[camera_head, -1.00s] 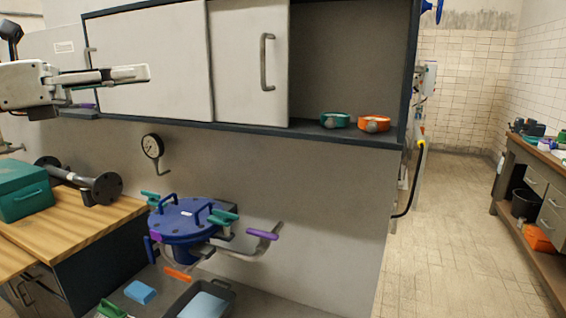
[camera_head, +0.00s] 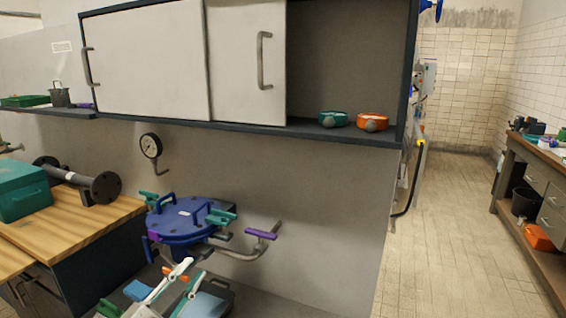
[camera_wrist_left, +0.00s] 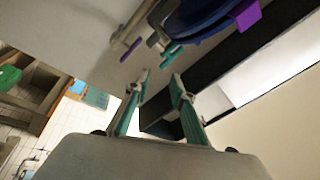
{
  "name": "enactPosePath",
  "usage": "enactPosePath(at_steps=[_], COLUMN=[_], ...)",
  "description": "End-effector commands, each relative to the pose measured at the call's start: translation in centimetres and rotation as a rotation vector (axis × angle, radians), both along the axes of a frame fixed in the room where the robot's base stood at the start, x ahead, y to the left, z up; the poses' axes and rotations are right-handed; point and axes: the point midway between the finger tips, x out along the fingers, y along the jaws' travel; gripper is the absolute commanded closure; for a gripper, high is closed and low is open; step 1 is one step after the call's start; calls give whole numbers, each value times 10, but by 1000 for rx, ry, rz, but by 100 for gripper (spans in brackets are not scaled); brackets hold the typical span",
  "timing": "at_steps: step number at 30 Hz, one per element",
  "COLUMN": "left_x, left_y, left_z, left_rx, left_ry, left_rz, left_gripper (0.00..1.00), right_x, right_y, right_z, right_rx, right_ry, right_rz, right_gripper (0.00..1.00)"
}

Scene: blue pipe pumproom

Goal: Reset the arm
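My left gripper (camera_head: 194,270) shows low in the head view, in front of the blue lidded vessel (camera_head: 183,218). Its two pale fingers with teal pads point up and are apart. In the left wrist view the same gripper (camera_wrist_left: 160,78) has a clear gap between its fingers and holds nothing. The vessel's blue underside (camera_wrist_left: 192,18) shows beyond the fingertips there. Whether the fingers touch anything cannot be told, but they look apart from the vessel. My right gripper is in neither view.
A wall cabinet (camera_head: 150,65) overhangs the bench, with teal (camera_head: 333,119) and orange (camera_head: 373,122) round items on its open shelf. A gauge (camera_head: 150,146) juts from the wall. A teal box (camera_head: 22,190) and flanged pipe (camera_head: 80,182) occupy the wooden worktop. The right-hand floor is clear.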

Motion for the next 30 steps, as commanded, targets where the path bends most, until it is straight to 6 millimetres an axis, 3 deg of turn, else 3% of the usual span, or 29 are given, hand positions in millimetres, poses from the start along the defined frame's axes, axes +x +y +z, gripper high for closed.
enactPosePath(at_steps=[1,6,12,15,18,21,30], left_x=[-13,-64,-148,-189,-220,-238,-245], left_y=[1,5,0,-5,-10,-13,-14], left_z=[-38,-143,-249,-285,-309,-321,-326], left_rx=[-64,-240,-412,-476,-519,-546,-556], left_ry=[104,415,751,885,979,1034,1056], left_rz=[26,119,228,274,308,327,335], left_gripper=[76,76,76,76,76,76,76], right_x=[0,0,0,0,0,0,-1], right_y=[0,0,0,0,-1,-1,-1], right_z=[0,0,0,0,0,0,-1], right_rx=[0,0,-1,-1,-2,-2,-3], right_ry=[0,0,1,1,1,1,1], right_rz=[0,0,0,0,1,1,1], right_gripper=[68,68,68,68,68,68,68])
